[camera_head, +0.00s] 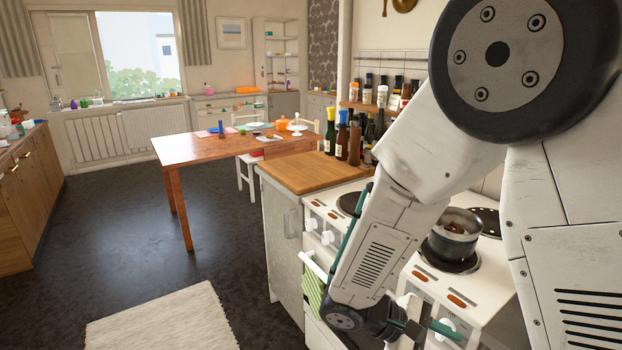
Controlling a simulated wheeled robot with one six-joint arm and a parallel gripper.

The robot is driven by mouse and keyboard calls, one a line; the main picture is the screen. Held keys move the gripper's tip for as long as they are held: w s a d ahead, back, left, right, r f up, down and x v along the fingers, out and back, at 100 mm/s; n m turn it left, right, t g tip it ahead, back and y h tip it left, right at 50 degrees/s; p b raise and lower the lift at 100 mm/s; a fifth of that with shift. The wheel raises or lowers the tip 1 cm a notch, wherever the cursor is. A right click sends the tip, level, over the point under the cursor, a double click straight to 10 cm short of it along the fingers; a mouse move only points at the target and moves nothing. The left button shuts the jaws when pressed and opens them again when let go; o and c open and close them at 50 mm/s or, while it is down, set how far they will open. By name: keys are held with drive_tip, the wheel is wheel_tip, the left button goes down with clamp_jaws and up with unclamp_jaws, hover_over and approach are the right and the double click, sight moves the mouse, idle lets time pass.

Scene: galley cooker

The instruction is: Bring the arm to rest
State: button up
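My arm fills the right side of the head view, its white links bent down in front of the cooker (481,295). My gripper (432,332) is low at the bottom edge, in front of the cooker's control panel. Its dark body and green parts show only partly, and I cannot tell whether the fingers are apart. I see nothing clearly held in it. A metal pot (455,238) with brown contents stands on a hob plate behind my forearm.
A towel (313,290) hangs on the cooker's front rail. Bottles (342,137) stand behind the wooden worktop (305,172). A wooden table (190,150) stands farther back. The dark floor (120,230) is open to the left, with a pale rug (165,320).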

drive_tip(key=s+d+r+m+t+y, duration=0.1)
drive_tip(key=s+r+m+y, duration=0.3)
drive_tip(key=r, duration=0.5)
drive_tip(key=s+d+r+m+t+y, duration=0.1)
drive_tip(key=s+r+m+t+y, duration=0.2)
drive_tip(key=s+r+m+y, duration=0.2)
drive_tip(key=s+r+y, duration=0.3)
drive_tip(key=r, duration=0.1)
drive_tip(key=shift+s+d+r+m+y, duration=0.15)
drive_tip(key=shift+s+d+m+y, duration=0.1)
drive_tip(key=shift+s+m+y, duration=0.05)
